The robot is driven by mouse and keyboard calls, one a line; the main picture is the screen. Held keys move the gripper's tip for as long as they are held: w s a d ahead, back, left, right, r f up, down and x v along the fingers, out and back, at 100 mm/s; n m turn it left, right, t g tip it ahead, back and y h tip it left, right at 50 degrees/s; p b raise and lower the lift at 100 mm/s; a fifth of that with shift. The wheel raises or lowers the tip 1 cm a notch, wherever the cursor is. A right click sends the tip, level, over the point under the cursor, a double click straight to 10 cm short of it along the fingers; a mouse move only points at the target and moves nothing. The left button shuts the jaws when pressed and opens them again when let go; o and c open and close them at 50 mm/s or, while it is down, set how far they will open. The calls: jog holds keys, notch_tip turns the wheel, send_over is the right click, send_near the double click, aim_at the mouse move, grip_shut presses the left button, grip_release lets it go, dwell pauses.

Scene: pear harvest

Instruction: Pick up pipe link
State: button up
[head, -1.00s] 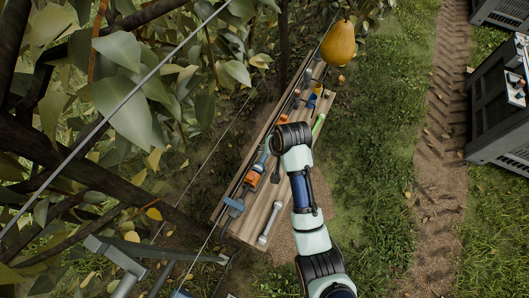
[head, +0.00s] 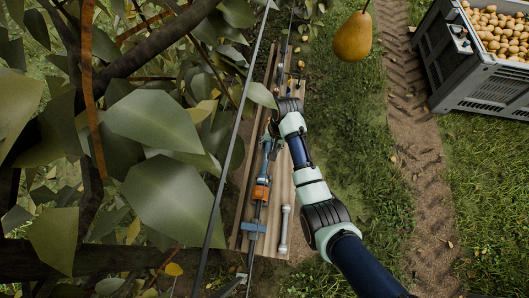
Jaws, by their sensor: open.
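A pale grey bar with wider ends (head: 284,229), which looks like the pipe link, lies lengthwise on the right side of the wooden plank bench (head: 246,205), near its front end. My gripper (head: 272,140) is over the bench, farther back than this bar and apart from it. It is small, dark and partly hidden by my arm's wrist. The jaws are open and I see nothing held. An orange tool part (head: 261,191) and a blue clamp-like part (head: 253,227) lie on the bench left of the bar.
Large leaves and branches (head: 160,135) fill the left, with a thin wire crossing before the bench. A pear (head: 352,38) hangs at the top. A grey crate of fruit (head: 480,72) stands on the right. Grass and a dirt track (head: 420,150) lie open between.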

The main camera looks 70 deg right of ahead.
aim_at(268, 152)
jog(key=f, duration=0.1)
jog(key=f+b, duration=0.1)
jog(key=f, duration=0.1)
jog(key=f+b, duration=0.1)
jog(key=f, duration=0.1)
jog(key=shift+w+a+f, duration=0.1)
jog(key=shift+w, duration=0.25)
jog(key=shift+c, duration=0.2)
grip_shut()
